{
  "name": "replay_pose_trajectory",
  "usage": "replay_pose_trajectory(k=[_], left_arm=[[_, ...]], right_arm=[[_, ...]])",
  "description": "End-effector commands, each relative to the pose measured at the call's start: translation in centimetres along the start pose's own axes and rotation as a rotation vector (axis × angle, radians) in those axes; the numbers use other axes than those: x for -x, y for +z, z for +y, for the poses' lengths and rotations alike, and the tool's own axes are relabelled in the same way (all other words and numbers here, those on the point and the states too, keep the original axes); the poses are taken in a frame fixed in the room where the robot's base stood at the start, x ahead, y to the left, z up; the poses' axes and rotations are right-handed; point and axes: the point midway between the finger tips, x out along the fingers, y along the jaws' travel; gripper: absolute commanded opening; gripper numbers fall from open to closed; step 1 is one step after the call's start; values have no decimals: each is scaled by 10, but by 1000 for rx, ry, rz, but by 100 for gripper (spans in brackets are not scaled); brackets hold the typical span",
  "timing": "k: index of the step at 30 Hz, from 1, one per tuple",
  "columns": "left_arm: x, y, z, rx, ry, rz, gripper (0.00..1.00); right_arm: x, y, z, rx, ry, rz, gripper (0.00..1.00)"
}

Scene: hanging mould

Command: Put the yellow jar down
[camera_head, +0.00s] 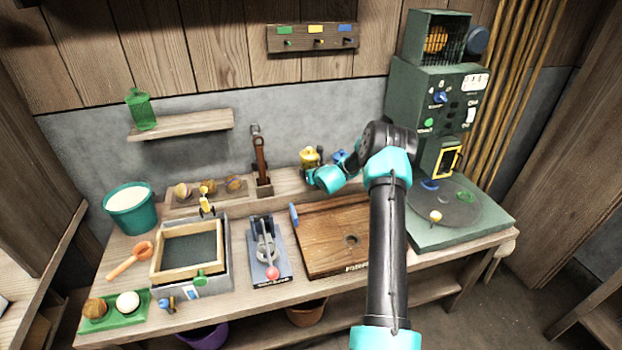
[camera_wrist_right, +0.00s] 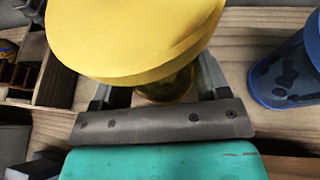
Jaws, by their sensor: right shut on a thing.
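The yellow jar (camera_head: 309,155) is at the back of the bench, near the wall. My right gripper (camera_head: 311,170) reaches it from the front and is shut on it. In the right wrist view, the wide yellow lid (camera_wrist_right: 130,38) fills the upper middle. Part of the dark, see-through jar body (camera_wrist_right: 170,86) shows below it, between the fingers of the gripper (camera_wrist_right: 155,92). The jar's base is mostly hidden, so I cannot tell whether it touches the wood. My left gripper is not in view.
A blue jar (camera_head: 339,156) stands close to the right; it also shows in the wrist view (camera_wrist_right: 282,75). A wooden holder with a tool (camera_head: 262,170) is to the left. A wooden board (camera_head: 325,235) lies in front. A green machine (camera_head: 432,105) stands at right.

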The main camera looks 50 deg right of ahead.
Motion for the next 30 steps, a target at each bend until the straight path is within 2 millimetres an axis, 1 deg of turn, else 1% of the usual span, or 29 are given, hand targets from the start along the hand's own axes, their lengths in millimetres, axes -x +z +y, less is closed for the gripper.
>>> replay_pose_trajectory(k=[3,6,9,11,24,25,30], left_arm=[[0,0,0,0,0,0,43],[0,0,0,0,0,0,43],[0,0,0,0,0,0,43],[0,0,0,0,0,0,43],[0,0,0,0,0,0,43],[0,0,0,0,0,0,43],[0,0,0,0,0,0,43]], right_arm=[[-6,3,-3,0,-1,-4,33],[-11,-13,-2,-1,0,1,33],[-16,-24,-2,-1,0,0,33],[-18,-28,-3,-1,-1,-2,33],[-20,-33,-3,0,-1,-2,33],[-20,-34,-3,0,-1,0,71],[-20,-34,-3,0,-1,0,87]])
